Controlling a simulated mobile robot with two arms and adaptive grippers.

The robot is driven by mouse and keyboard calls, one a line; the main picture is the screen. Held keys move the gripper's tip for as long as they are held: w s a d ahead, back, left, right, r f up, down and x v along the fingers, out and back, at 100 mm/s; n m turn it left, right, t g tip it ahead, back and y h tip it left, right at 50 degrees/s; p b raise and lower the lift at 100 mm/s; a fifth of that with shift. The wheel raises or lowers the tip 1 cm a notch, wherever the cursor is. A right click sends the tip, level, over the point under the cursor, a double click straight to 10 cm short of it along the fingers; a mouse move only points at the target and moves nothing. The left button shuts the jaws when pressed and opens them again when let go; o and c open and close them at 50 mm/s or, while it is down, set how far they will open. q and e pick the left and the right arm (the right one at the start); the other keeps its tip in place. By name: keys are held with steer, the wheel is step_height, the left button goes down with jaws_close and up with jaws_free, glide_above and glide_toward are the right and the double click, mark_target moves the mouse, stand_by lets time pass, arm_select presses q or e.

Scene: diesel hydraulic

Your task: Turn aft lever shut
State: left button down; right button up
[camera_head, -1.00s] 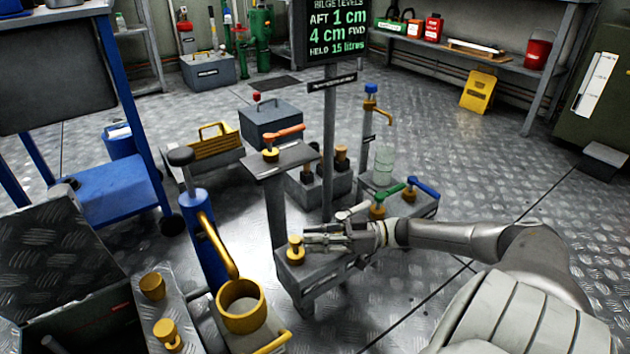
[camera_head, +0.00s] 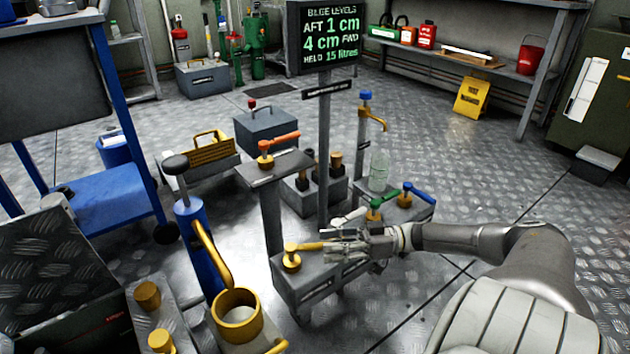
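A yellow lever (camera_head: 308,246) on a yellow valve body (camera_head: 291,260) sits at the left end of the low grey manifold. Its handle points right, toward my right gripper (camera_head: 330,246). The fingers are at the handle's far end; whether they are shut on it or only beside it cannot be told. A white lever (camera_head: 348,216), a green lever (camera_head: 381,203) and a blue lever (camera_head: 419,194) stand further right. An orange lever (camera_head: 284,138) tops a grey pedestal. I cannot read which lever is marked aft. My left gripper is out of view.
A display (camera_head: 327,40) reads AFT 1 cm, 4 cm FWD, held 15 litres. A blue hand pump (camera_head: 196,240) and a yellow cup (camera_head: 238,312) stand left of the manifold (camera_head: 345,275). A clear bottle (camera_head: 379,170) stands under a tap.

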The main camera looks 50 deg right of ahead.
steer(key=v, duration=0.6)
steer(key=shift+s+d, duration=0.25)
steer(key=shift+c, duration=0.4)
